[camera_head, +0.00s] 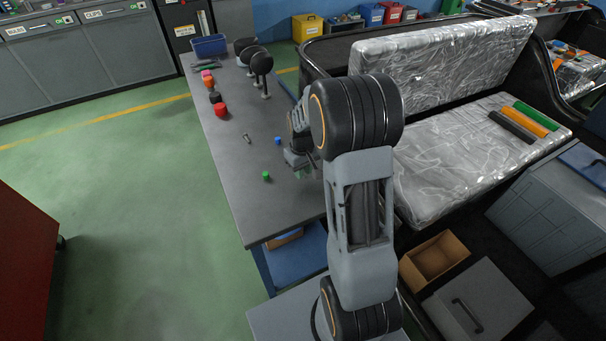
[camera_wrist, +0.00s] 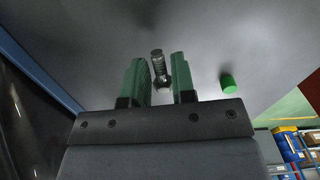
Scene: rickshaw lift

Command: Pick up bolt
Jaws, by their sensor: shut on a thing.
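A metal bolt (camera_wrist: 159,66) with a threaded shaft sits between the two green fingers of my gripper (camera_wrist: 160,80) in the wrist view. The fingers are shut on it. In the head view my gripper (camera_head: 303,160) is over the right side of the grey workbench (camera_head: 240,205), partly hidden by my arm. The held bolt cannot be made out there. Another bolt-like metal piece (camera_head: 247,138) lies on the bench, left of my gripper.
A green cylinder (camera_head: 266,176) and a blue cylinder (camera_head: 278,140) stand near my gripper. Red (camera_head: 221,111) and other coloured pieces stand farther back, with dark round-headed objects (camera_head: 261,66) and a blue bin (camera_head: 209,45). A wrapped seat (camera_head: 465,150) is at right. The bench's front left is clear.

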